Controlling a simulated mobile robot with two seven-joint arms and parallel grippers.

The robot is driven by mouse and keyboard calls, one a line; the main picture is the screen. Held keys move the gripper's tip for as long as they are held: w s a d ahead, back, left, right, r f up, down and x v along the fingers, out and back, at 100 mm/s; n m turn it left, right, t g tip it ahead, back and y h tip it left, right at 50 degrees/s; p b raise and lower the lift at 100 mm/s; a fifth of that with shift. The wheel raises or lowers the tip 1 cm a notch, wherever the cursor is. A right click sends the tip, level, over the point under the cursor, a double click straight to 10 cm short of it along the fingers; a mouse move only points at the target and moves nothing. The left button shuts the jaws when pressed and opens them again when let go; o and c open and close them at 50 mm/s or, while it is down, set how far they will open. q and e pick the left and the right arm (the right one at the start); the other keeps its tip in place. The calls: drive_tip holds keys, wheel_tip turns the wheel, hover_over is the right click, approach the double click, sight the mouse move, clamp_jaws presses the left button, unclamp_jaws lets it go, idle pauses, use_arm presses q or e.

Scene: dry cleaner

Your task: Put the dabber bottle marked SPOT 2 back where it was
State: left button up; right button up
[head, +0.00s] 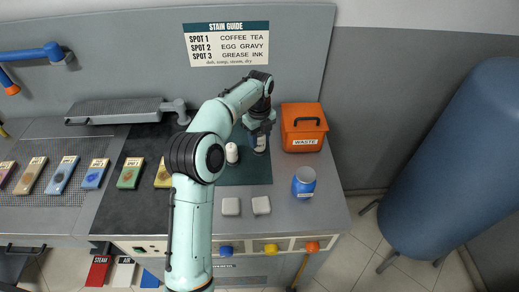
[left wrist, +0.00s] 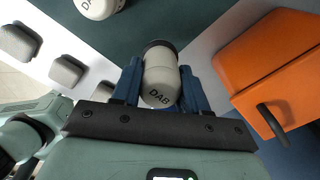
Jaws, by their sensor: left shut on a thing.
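My left gripper (head: 259,137) is shut on a white dabber bottle (head: 260,147) over the right part of the dark green mat (head: 247,176). In the left wrist view the bottle (left wrist: 161,77) sits between the two blue fingers, with a dark band around its far end and DAB on it. No SPOT number can be read on it. Whether its base touches the mat, I cannot tell. A second white bottle (head: 231,153) stands on the mat just left of it, also partly seen in the left wrist view (left wrist: 98,6). My right gripper is not in view.
An orange WASTE bin (head: 303,128) stands close right of the held bottle. The STAIN GUIDE sign (head: 227,44) is on the back panel. Tagged fabric swatches (head: 60,176) lie at left.

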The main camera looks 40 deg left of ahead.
sight(260, 148)
use_arm(q)
drive_tip(key=f, duration=0.4)
drive_tip(key=shift+w+f+b, duration=0.2)
drive_tip(key=shift+f+b, duration=0.1)
drive_tip(key=shift+b, duration=0.05)
drive_tip(key=shift+s+f, duration=0.1)
drive_tip(key=shift+f, duration=0.35)
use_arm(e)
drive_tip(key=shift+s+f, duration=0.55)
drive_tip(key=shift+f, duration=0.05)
use_arm(q)
drive_tip(key=shift+f, duration=0.15)
drive_tip(key=o, duration=1.1)
drive_tip(key=shift+c, duration=0.2)
